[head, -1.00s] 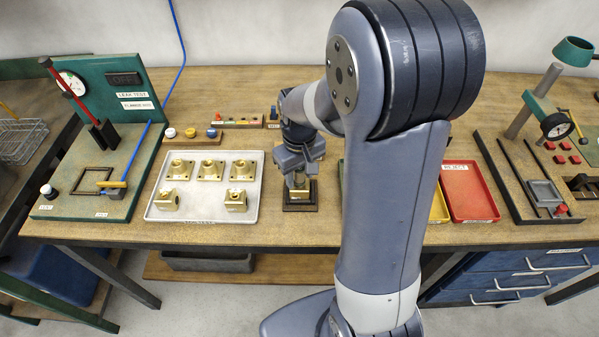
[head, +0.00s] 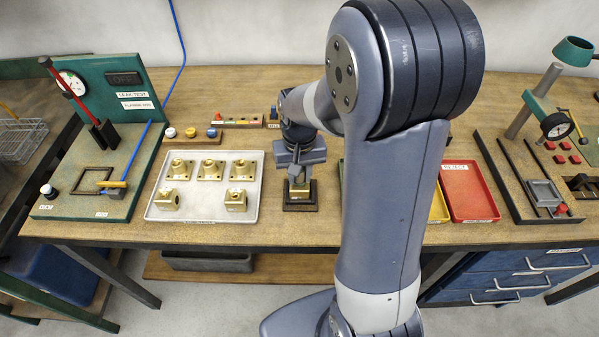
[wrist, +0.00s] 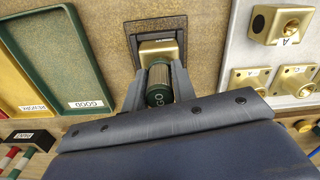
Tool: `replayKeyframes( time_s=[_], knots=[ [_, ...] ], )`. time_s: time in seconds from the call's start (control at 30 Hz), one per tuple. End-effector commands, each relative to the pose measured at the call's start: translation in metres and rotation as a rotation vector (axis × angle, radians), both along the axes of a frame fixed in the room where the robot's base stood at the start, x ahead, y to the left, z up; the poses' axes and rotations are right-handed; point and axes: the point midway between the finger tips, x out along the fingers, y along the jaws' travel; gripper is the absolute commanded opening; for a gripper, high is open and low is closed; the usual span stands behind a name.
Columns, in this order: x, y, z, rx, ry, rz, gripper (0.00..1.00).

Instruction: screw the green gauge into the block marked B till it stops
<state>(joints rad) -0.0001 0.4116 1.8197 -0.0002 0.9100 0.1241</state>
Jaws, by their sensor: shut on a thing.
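My gripper (head: 299,180) is over the fixture in the middle of the bench. In the wrist view my gripper (wrist: 158,82) is shut on the green gauge (wrist: 160,92), a dark green knurled cylinder marked GO. The gauge stands in line with a brass block (wrist: 158,48), its far end at the block; how deep it sits in the bore is hidden. The block sits in a dark square fixture (wrist: 180,25), also seen in the head view (head: 300,207). No letter shows on this block.
A pale tray (head: 200,218) with several brass blocks lies left of the fixture; one block (wrist: 285,24) there is marked A. A green GOOD tray (wrist: 100,85) and red reject tray (head: 470,190) are right of it. A leak-test stand (head: 85,205) is far left.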

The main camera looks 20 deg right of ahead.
Motion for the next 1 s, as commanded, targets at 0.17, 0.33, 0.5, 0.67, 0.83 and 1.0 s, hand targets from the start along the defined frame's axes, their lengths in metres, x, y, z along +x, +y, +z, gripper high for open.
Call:
replayKeyframes(
  time_s=[0.17, 0.33, 0.5, 0.67, 0.83, 1.0],
  knots=[
    [0.0000, 0.0000, -0.0004, 0.000, 0.000, -0.200, 0.10],
    [-0.0001, 0.0000, -0.0008, 0.000, 0.000, -0.396, 0.10],
    [-0.0001, 0.0000, -0.0012, 0.000, 0.000, -0.585, 0.10],
    [-0.0001, -0.0001, -0.0014, 0.000, 0.000, -0.691, 0.10],
    [-0.0001, 0.0000, -0.0014, 0.000, 0.000, -0.705, 0.10],
    [-0.0001, 0.0000, -0.0014, 0.000, 0.000, -0.704, 0.34]
  ],
)
